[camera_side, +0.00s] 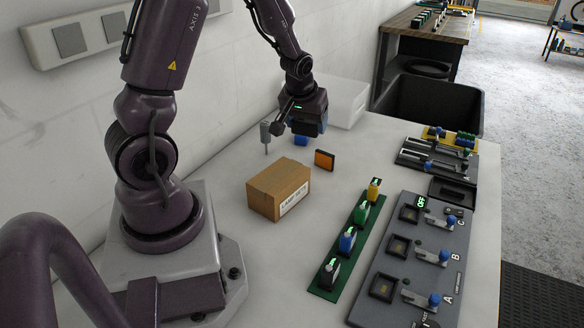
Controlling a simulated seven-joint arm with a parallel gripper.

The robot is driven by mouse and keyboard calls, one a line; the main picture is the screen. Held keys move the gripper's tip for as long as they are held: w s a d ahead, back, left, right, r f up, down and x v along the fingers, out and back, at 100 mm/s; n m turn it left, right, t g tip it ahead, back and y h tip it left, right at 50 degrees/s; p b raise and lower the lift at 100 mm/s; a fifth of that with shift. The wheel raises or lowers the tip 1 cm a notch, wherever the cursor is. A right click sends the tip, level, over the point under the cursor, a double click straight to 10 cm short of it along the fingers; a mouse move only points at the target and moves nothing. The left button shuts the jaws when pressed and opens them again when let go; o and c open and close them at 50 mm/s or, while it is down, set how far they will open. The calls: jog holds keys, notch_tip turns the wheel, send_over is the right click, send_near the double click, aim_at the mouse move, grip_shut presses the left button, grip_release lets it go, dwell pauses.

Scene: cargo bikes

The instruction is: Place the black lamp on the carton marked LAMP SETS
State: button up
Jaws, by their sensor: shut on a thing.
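My gripper (302,117) hangs over the back of the white table, pointing down. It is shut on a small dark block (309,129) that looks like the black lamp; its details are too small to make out. The brown carton (264,196), with a white label reading LAMP SETS, sits closed on the table, in front of my gripper and slightly to its left. Its top is bare. The held block is apart from the carton, beyond its back side.
An orange block (324,160) with a dark edge, a blue piece (301,140) and a grey upright piece (265,131) stand near my gripper. A green strip (315,290) holds several coloured units. A grey lever panel (411,262) lies right. A white box (345,101) stands behind.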

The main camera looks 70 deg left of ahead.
send_over(288, 166)
jog(key=f, duration=0.2)
jog(key=s+d+f+m, duration=0.1)
jog(key=shift+f, duration=0.3)
jog(key=shift+a+f, duration=0.1)
jog(key=shift+f, duration=2)
jog(key=o, duration=0.9)
jog(key=shift+f, duration=0.15)
jog(key=shift+o, duration=0.2)
